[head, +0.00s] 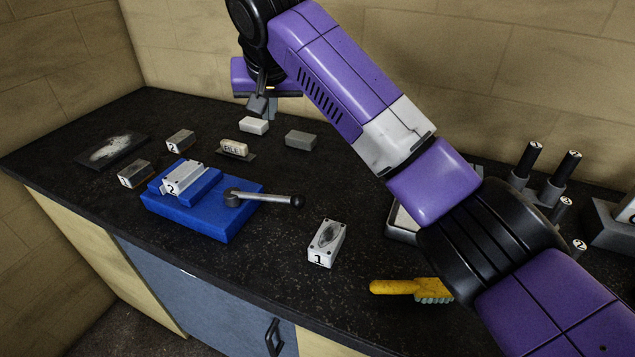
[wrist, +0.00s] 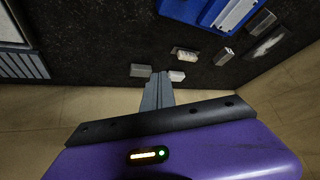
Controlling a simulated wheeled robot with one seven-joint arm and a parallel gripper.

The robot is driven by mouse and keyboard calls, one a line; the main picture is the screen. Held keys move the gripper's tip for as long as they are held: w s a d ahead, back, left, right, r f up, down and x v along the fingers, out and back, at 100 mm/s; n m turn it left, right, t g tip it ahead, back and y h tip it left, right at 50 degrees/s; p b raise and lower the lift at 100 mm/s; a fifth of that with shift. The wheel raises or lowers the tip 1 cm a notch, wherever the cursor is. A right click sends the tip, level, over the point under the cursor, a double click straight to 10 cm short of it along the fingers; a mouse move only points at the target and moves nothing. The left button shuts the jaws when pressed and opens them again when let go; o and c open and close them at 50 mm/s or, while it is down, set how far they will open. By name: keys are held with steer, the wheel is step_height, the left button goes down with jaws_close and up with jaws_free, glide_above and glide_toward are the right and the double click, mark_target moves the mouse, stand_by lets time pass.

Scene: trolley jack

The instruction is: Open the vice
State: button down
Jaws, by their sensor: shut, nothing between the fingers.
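The blue vice (head: 215,222) sits on the dark bench left of centre, with a grey block marked 2 (head: 183,177) at its jaws. In the wrist view, my fingertips (wrist: 159,76) appear between a grey block and a white block.
A white block (head: 254,126) and a grey block (head: 301,140) lie near my gripper. A block marked 1 (head: 326,243) stands right of the vice. A yellow brush (head: 410,290) lies at the front. Several black-handled pieces (head: 530,160) stand at right.

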mark_target(265, 196)
steer(key=s+d+f+m+g+h, duration=0.2)
steer(key=s+d+f, duration=0.1)
steer(key=d+f, duration=0.1)
steer(key=shift+s+d+f+g, duration=0.3)
steer(key=shift+d+f+g, duration=0.1)
steer(key=shift+d, duration=0.5)
step_height(265, 196, down, 10)
steer(key=p, duration=0.3)
steer(key=shift+s, duration=0.3)
steer(key=shift+a, duration=0.1)
